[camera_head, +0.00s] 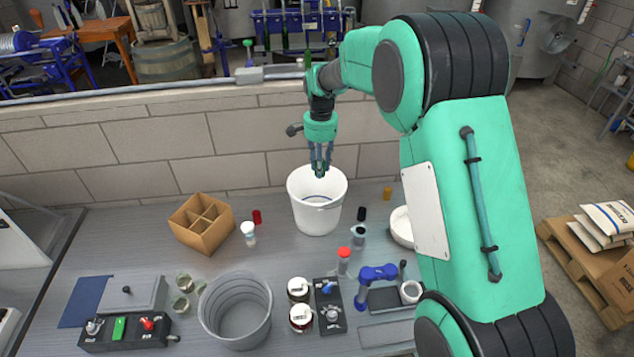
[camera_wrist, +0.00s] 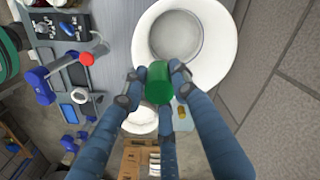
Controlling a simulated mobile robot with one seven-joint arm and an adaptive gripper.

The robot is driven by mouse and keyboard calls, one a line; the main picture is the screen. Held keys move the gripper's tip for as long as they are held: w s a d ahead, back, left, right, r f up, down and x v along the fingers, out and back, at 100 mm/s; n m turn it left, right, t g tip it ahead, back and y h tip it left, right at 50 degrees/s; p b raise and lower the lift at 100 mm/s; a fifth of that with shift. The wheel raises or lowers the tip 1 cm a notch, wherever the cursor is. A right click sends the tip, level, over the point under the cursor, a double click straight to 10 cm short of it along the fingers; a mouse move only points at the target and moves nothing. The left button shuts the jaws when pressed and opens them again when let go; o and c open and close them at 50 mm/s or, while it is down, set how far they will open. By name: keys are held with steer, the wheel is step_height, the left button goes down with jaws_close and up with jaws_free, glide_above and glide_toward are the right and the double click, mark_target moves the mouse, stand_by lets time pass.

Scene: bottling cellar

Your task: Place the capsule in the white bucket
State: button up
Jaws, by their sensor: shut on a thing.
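My gripper (camera_head: 320,168) hangs over the mouth of the white bucket (camera_head: 319,217), near its back rim in the head view. In the wrist view my gripper (camera_wrist: 157,78) is shut on a green capsule (camera_wrist: 158,88), with its fingers around the sides. The capsule is hard to make out in the head view. The bucket stands upright on the bench against the wall. In the wrist view the bucket (camera_wrist: 222,65) opens beyond the fingertips, and its visible inside looks empty.
Red (camera_head: 256,216), black (camera_head: 361,213) and amber (camera_head: 387,193) capsules stand near the bucket. A cardboard divider box (camera_head: 188,243) is to its left, and a white bowl (camera_head: 400,224) to its right. A grey bucket (camera_head: 214,318), jars and a blue tool (camera_head: 372,276) stand in front.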

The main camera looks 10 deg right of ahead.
step_height(320, 180, down, 18)
steer(key=w+d+m, duration=0.2)
steer(key=shift+w+d+f, duration=0.15)
steer(key=shift+d, duration=0.25)
steer(key=shift+f, duration=3.1)
steer(key=shift+f+b, duration=0.35)
steer(key=shift+f, duration=1.5)
steer(key=shift+f, duration=0.15)
